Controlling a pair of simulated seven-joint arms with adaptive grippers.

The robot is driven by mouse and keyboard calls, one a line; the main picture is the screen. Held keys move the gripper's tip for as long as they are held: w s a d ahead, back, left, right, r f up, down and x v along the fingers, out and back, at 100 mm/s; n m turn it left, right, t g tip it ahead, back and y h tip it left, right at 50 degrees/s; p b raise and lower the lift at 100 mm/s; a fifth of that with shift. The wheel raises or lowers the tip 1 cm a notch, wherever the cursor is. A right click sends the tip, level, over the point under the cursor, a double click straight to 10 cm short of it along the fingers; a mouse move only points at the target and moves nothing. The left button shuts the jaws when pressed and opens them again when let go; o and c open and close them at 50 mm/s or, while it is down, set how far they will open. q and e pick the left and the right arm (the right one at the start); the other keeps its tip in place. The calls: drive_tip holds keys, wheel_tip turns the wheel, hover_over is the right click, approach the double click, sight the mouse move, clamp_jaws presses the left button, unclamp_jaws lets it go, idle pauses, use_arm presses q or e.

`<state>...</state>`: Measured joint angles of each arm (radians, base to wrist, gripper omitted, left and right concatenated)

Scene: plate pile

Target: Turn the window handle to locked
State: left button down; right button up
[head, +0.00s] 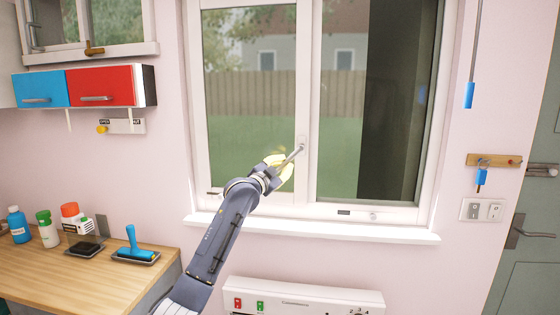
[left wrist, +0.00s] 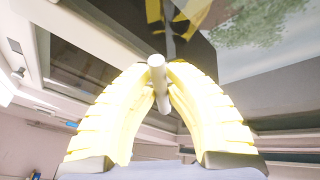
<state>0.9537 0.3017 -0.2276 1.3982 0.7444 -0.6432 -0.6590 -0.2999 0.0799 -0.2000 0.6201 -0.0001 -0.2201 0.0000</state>
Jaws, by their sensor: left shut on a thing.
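The window handle (head: 293,156) is a grey bar on the white middle post of the window (head: 303,100). In the head view it slants from its mount on the post down to the left. My left gripper (head: 278,165) has yellow fingers and is shut on the handle's free end, in front of the left pane. In the left wrist view the handle (left wrist: 159,84) shows as a pale rod between the two yellow fingers of the left gripper (left wrist: 166,78). My right gripper is in neither view.
A white sill (head: 310,229) juts out below the window. A white panel (head: 305,297) with switches is under it. A wooden counter (head: 75,262) at left holds bottles and a blue-handled tool (head: 134,246). Blue and red cabinets (head: 85,87) hang above. A grey-green door (head: 530,220) is at right.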

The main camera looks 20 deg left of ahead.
use_arm(q)
drive_tip(key=d+n, duration=0.1)
drive_tip(key=d+f+n+t, duration=0.1)
drive_tip(key=n, duration=0.1)
drive_tip(key=shift+w+f+y, duration=0.15)
drive_tip(key=shift+f+y, duration=0.05)
drive_tip(key=shift+y, duration=0.1)
drive_tip(key=n, duration=0.1)
drive_tip(key=d+n+t+y, duration=0.1)
drive_tip(key=n, duration=0.1)
drive_tip(key=shift+w+d+f, duration=0.1)
drive_tip(key=shift+d+f, duration=0.2)
drive_tip(key=shift+w+d+n+t+y, duration=0.1)
drive_tip(key=shift+d+n+t+y, duration=0.4)
drive_tip(key=shift+n, duration=0.75)
drive_tip(key=shift+w+d+n+t+y, duration=0.1)
drive_tip(key=shift+d+n+t+y, duration=0.1)
drive_tip(key=shift+d+n+y, duration=0.75)
drive_tip(key=shift+a+n+h, duration=0.25)
drive_tip(key=shift+a+n, duration=0.15)
drive_tip(key=c, duration=1.4)
unclamp_jaws()
drive_tip(key=shift+d, duration=0.1)
drive_tip(key=shift+f, duration=0.1)
drive_tip(key=shift+s, duration=0.1)
drive_tip(key=v, duration=1.2)
